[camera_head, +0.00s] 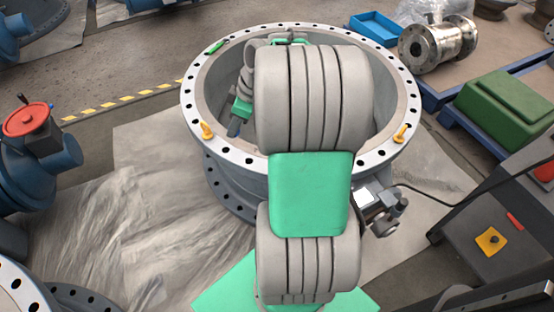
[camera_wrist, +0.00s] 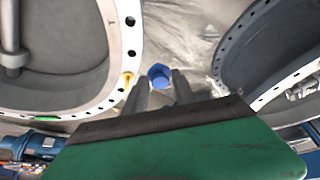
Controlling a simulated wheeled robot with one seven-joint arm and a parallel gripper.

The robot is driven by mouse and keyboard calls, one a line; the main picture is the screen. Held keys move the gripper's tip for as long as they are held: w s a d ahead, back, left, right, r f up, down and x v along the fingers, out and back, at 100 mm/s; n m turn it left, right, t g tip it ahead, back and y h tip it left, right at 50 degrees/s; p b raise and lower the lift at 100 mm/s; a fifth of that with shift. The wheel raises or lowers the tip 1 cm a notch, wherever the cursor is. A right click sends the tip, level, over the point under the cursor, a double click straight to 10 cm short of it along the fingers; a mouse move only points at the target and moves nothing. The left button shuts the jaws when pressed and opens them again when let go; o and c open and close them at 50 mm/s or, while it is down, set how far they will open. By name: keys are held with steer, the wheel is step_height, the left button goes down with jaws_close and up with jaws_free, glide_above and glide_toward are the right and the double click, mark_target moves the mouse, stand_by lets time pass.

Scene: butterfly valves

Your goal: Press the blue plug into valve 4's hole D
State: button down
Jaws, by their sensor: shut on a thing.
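My gripper (camera_wrist: 160,90) shows in the wrist view, its two grey fingers shut on the blue plug (camera_wrist: 159,75). No valve numbers or hole letters are readable.
Yellow plugs stand on the flange at left (camera_head: 207,130) and right (camera_head: 402,132); a green piece (camera_head: 217,46) lies at its back left. A second valve (camera_wrist: 235,45) stands right in the wrist view. A blue valve with a red cap (camera_head: 28,120) stands left in the head view.

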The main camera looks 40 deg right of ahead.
steer(key=s+d+f+n+b, duration=0.2)
steer(key=s+d+f+b, duration=0.1)
steer(key=f, duration=0.7)
steer(key=s+d+f+n+g+y+b, duration=0.1)
steer(key=s+d+f+n+b, duration=0.1)
steer(key=d+f+b, duration=0.4)
steer(key=shift+s+d+f, duration=0.55)
steer(key=shift+d+f, duration=0.3)
steer(key=shift+f, duration=1.05)
steer(key=shift+d+f+b, duration=0.1)
steer(key=shift+f+b, duration=0.15)
steer(key=shift+b, duration=0.3)
steer(key=shift+s+f+b, duration=0.1)
steer(key=shift+f+b, duration=0.25)
steer(key=shift+f, duration=0.05)
steer(key=shift+f, duration=0.25)
steer(key=shift+f+b, duration=0.4)
steer(key=shift+b, duration=0.15)
steer(key=c, duration=0.9)
jaws_free()
